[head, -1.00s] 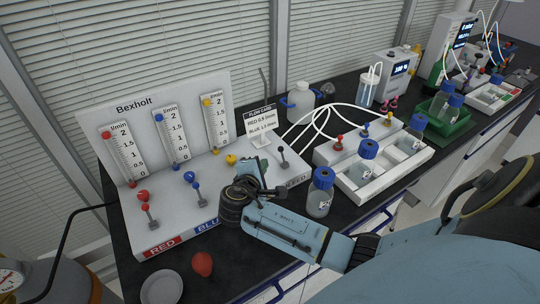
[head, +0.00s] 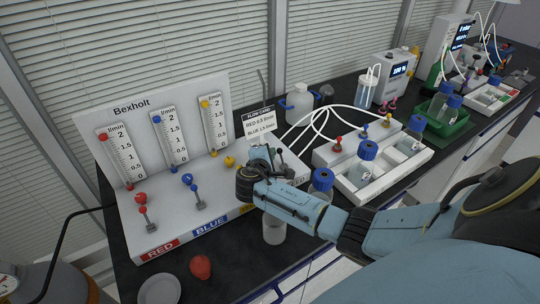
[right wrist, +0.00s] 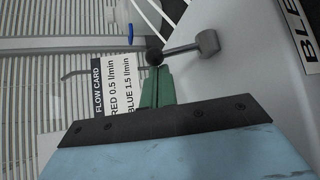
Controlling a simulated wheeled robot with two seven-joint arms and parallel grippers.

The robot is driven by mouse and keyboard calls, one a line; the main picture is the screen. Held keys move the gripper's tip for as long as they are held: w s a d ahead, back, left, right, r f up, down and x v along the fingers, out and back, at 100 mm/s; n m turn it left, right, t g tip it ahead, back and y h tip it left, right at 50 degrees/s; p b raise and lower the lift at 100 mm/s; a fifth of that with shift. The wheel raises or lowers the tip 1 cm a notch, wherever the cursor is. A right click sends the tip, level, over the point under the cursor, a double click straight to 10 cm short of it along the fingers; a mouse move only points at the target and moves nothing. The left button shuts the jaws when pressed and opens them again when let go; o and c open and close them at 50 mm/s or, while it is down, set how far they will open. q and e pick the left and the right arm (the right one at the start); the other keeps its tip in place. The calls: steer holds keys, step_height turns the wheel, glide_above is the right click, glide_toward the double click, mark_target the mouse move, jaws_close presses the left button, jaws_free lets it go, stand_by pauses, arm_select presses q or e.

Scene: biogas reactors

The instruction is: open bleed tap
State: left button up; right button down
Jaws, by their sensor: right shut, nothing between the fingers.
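The bleed tap is a grey lever (right wrist: 185,49) with a black ball knob (right wrist: 154,58) at the right end of the white flow panel. In the right wrist view it stands just beyond my right gripper's green fingers (right wrist: 155,83), which are shut and empty. The fingertips are very close to the knob; I cannot tell if they touch. The printed label (right wrist: 302,25) beside the lever is cut off at the edge. In the head view my right gripper (head: 264,154) is at the panel's right end and partly hides the tap. My left gripper is not in view.
The flow card (head: 259,122) stands behind the gripper. The red (head: 147,219) and blue (head: 197,197) levers are to the left. A clear bottle (head: 274,231) stands under my right forearm, and a blue-capped bottle (head: 322,179) and white rack (head: 380,181) are to the right.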

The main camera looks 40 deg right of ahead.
steer(key=shift+b, duration=0.35)
steer(key=shift+s+t, duration=0.15)
steer(key=shift+t, duration=0.15)
